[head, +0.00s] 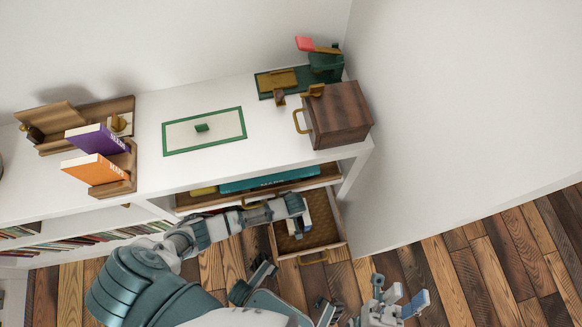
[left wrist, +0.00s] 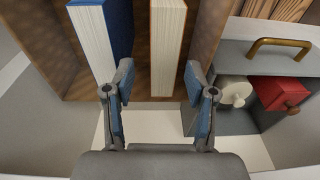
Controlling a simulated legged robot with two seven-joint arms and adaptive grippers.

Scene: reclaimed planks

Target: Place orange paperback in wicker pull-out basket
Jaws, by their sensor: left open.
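The wicker pull-out basket (head: 322,237) is drawn out low in front of the shelf. My left gripper (head: 297,206) is at the basket, its fingertips hard to see from the head. In the left wrist view its open fingers (left wrist: 157,82) are spread either side of an upright book with an orange-edged cover (left wrist: 168,45). A blue-covered book (left wrist: 100,42) stands left of it. My right gripper (head: 400,297) looks open and empty above the floor.
A dark wooden box (head: 340,115) with a brass handle stands at the shelf top's right end, near the wall. A green-edged panel (head: 204,131) lies mid-top. The plank floor (head: 480,245) is clear at right.

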